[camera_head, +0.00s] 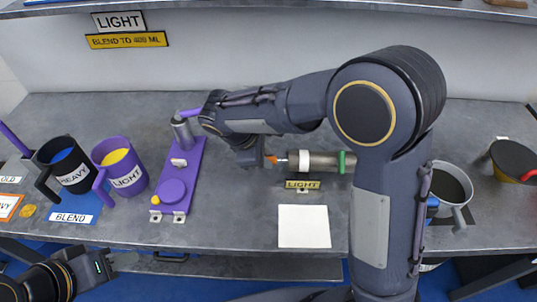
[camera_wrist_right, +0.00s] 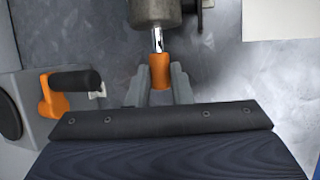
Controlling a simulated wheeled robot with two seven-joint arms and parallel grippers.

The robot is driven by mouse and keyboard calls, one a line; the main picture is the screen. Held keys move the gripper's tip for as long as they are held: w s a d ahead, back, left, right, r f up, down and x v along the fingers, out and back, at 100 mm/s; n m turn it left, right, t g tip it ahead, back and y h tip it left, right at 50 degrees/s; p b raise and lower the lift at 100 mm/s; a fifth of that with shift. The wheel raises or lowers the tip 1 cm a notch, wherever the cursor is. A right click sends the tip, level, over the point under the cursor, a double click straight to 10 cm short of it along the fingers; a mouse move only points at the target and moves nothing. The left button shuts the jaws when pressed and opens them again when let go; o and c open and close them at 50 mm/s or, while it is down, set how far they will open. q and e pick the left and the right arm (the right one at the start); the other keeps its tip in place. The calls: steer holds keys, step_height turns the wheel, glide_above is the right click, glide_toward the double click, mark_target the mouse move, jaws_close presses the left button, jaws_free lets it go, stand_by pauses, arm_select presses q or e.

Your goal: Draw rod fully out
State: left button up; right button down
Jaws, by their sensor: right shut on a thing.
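A short length of silver rod (camera_wrist_right: 157,40) shows between the body and an orange rod end (camera_wrist_right: 159,72). My right gripper (camera_wrist_right: 159,88) is shut on the orange rod end, one finger on each side. In the head view my right gripper (camera_head: 262,158) is partly hidden by its wrist. My left gripper (camera_head: 104,264) is low at the left, its fingers unclear.
A purple fixture (camera_head: 178,182) stands left of the damper. A white sheet (camera_head: 304,227) lies in front of the damper. A grey mug (camera_head: 449,190) stands right of my arm.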

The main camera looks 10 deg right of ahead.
steer(key=a, duration=0.1)
steer(key=w+a+p, duration=0.1)
steer(key=a, duration=0.3)
steer(key=shift+w+a+r, duration=0.15)
steer(key=shift+w+a, duration=0.05)
steer(key=shift+w, duration=0.05)
steer(key=shift+w+a+p, duration=0.1)
steer(key=shift+a+p, duration=0.2)
steer(key=shift+a, duration=0.1)
steer(key=c, duration=1.3)
jaws_free()
steer(key=v, duration=0.7)
steer(key=shift+r, duration=0.3)
steer(key=shift+a, duration=0.1)
